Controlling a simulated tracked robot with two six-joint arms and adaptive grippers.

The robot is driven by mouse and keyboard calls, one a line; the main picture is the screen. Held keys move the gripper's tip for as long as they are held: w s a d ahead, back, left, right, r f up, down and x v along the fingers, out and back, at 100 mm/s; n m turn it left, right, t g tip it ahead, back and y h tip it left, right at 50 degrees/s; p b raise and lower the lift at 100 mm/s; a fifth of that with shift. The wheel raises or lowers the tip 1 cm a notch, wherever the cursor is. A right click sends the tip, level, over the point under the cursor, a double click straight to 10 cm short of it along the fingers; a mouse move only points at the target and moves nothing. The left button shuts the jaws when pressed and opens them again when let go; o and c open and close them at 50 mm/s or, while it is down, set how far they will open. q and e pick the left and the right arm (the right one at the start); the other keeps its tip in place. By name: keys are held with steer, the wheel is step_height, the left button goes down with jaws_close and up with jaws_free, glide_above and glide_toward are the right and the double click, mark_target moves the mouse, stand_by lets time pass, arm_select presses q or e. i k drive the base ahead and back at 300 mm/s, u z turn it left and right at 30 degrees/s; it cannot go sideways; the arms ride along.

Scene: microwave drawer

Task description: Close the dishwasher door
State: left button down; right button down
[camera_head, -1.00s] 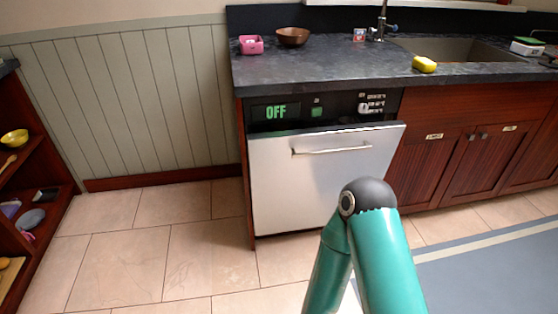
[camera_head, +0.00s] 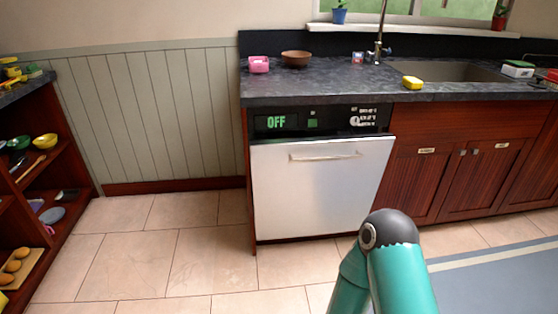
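The dishwasher door (camera_head: 318,192) is a white panel with a bar handle (camera_head: 325,156) near its top. It stands near upright under the dark control panel (camera_head: 318,120), which reads OFF. Its top edge looks close to the cabinet front; I cannot tell whether it is fully flush. A green arm link of mine with a dark rounded joint shows at the bottom, in front of the door's lower right. Neither gripper is in view.
A dark counter (camera_head: 330,85) runs above, with a pink container (camera_head: 258,64), a brown bowl (camera_head: 296,58), a yellow sponge (camera_head: 412,83) and a sink (camera_head: 450,71). Open shelves (camera_head: 75,175) stand at left. Tiled floor before the door is clear.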

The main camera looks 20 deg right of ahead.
mark_target(306, 186)
steer(key=z, duration=0.1)
steer(key=i, duration=0.9)
steer(key=u, duration=0.05)
